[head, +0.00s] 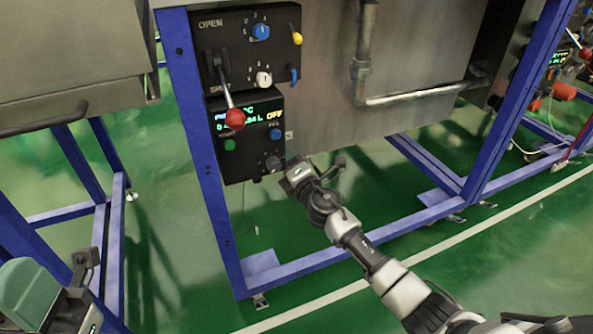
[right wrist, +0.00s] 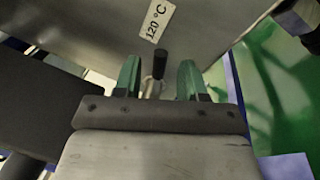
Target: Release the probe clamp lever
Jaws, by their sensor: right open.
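In the right wrist view a short lever with a black grip (right wrist: 160,63) and a metal stem stands between my right gripper's fingers, towards their tips. It looks like the clamp lever, though no label names it. My right gripper (right wrist: 158,80) is open, its two green fingers apart on either side of the lever, with no grip on it visible. In the head view my right gripper (head: 296,172) is at the lower right corner of the control panel, and I cannot make out the lever there. My left gripper (head: 40,290) is only partly in view at the lower left corner.
The black control panel (head: 244,75) carries a red-ball lever (head: 235,118), knobs and a display reading OFF. A blue frame post (head: 196,130) stands left of it. A "120 °C" label (right wrist: 157,20) is on the metal wall. Green floor (head: 160,230) is open below.

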